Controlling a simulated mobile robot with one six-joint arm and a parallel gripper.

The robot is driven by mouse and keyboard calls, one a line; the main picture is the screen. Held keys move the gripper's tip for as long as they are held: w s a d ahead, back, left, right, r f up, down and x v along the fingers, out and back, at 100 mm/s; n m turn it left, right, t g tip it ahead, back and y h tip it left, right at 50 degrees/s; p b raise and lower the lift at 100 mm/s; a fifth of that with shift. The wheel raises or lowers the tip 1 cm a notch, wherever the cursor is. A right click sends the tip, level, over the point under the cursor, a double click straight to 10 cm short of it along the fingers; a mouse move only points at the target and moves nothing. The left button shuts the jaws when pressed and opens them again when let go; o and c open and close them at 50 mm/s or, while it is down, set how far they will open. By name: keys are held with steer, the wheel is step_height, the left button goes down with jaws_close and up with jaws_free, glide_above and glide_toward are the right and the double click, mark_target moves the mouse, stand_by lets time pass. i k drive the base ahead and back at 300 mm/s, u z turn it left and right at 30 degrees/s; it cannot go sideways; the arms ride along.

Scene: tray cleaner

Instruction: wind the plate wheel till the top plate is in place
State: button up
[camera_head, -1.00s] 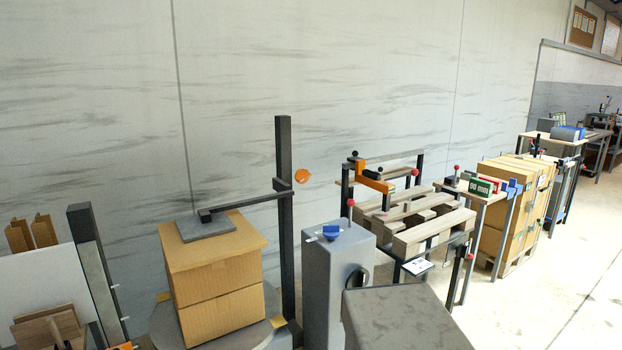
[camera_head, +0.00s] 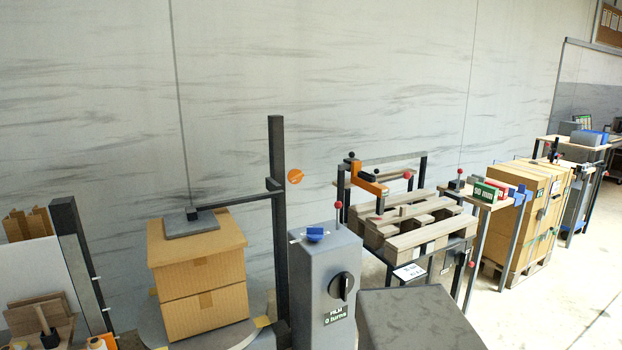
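The top plate (camera_head: 192,222) is a flat grey square on the end of a dark horizontal arm. It shows over the back part of the top of two stacked cardboard boxes (camera_head: 200,283). I cannot tell whether it touches the upper box. The arm joins a dark upright mast (camera_head: 278,225) to the right of the boxes. A small orange disc (camera_head: 295,176), which looks like the plate wheel, is on the right side of the mast, a little above the arm. My gripper is not in view.
The boxes stand on a round grey turntable (camera_head: 153,325). A grey control cabinet (camera_head: 312,280) with a black knob (camera_head: 341,287) and a "FILM 0 turns" sign stands right of the mast. Wooden pallets (camera_head: 430,235) and strapped cartons (camera_head: 525,205) stand further right. Open floor lies at far right.

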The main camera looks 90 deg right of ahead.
mark_target(294, 176)
steer(key=z, duration=0.05)
steer(key=k, duration=2.45)
steer(key=z, duration=1.55)
steer(key=i, duration=0.9)
steer(key=u, duration=0.2)
